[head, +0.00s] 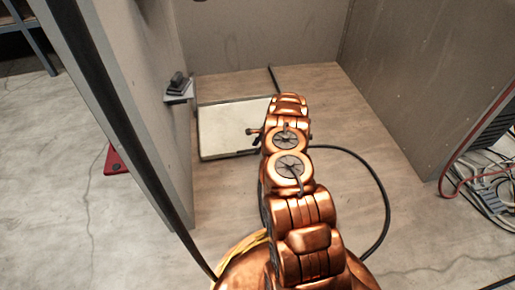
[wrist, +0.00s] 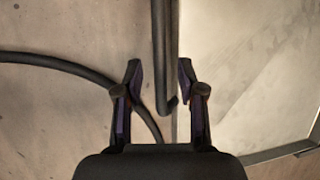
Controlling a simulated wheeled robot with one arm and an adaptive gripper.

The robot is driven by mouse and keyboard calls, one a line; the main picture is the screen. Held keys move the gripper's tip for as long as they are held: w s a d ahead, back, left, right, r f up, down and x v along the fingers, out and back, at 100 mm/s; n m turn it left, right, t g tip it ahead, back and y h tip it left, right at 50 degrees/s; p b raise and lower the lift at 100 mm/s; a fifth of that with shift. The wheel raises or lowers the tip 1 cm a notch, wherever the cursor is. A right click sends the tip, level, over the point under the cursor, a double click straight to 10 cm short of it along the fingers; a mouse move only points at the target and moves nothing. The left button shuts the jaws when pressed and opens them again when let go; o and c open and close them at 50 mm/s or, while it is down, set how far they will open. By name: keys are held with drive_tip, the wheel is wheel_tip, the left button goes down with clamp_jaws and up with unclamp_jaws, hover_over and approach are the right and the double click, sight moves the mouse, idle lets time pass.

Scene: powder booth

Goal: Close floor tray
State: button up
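The floor tray (head: 232,122) is a pale, shallow, dark-edged rectangle on the booth floor in the head view, left of my arm. Its pale surface (wrist: 240,60) fills the right of the wrist view. My gripper (wrist: 159,66) is open, with its two dark fingers spread apart. A dark grey bar or rim edge (wrist: 166,50) runs down along the tray's side and ends between the fingers, nearer the right one. I cannot tell whether either finger touches it. In the head view, my arm hides the tray's right end and most of my gripper.
A black hose (head: 378,190) curves over the floor right of my arm, and it crosses the left of the wrist view (wrist: 55,62). Booth walls (head: 425,80) stand behind and right. A wall panel (head: 150,110) stands left. Cables (head: 490,180) lie far right.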

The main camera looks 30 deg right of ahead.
clamp_jaws()
idle(0.6)
